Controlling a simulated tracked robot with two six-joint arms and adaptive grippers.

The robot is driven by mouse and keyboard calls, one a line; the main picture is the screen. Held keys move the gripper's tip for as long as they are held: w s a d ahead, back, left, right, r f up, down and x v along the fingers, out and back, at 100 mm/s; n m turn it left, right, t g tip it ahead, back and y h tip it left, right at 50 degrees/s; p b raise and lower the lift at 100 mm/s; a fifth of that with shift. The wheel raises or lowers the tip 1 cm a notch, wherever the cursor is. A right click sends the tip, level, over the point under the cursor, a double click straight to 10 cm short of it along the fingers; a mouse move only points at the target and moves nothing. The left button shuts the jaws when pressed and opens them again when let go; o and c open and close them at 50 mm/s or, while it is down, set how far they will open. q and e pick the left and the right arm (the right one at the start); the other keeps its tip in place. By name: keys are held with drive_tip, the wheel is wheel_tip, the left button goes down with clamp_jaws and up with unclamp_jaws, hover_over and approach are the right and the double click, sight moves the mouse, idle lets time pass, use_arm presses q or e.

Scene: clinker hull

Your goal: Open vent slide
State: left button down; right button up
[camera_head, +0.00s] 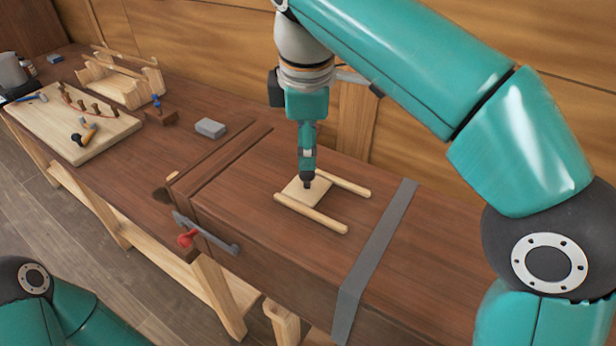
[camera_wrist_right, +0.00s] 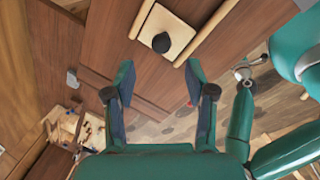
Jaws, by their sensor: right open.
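The vent slide (camera_head: 296,189) is a pale square wooden plate with a dark round knob. It lies between two pale wooden rails (camera_head: 318,214) on the brown wooden top. In the right wrist view the slide (camera_wrist_right: 167,23) and its knob (camera_wrist_right: 161,42) lie at the top, beyond the fingertips. My right gripper (camera_head: 307,176) points down at the knob and hides part of it; its fingers overlap in this view. In the wrist view the right gripper (camera_wrist_right: 160,80) is open, its fingers wide apart with nothing between them. My left gripper is out of view.
A grey strap (camera_head: 372,250) crosses the wooden top right of the rails. A grey bar (camera_head: 207,234) with a red knob (camera_head: 187,238) is at the front left. A grey block (camera_head: 211,128) and a pale board (camera_head: 75,128) with tools lie farther left. A wooden wall stands behind.

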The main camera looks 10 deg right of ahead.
sight(307, 172)
drive_tip(key=f, duration=0.5)
drive_tip(key=w+f+b, duration=0.1)
drive_tip(key=f, duration=0.1)
drive_tip(key=shift+d+f, duration=0.15)
drive_tip(key=shift+f, duration=0.05)
drive_tip(key=shift+w, duration=0.1)
drive_tip(key=shift+c, duration=0.2)
clamp_jaws()
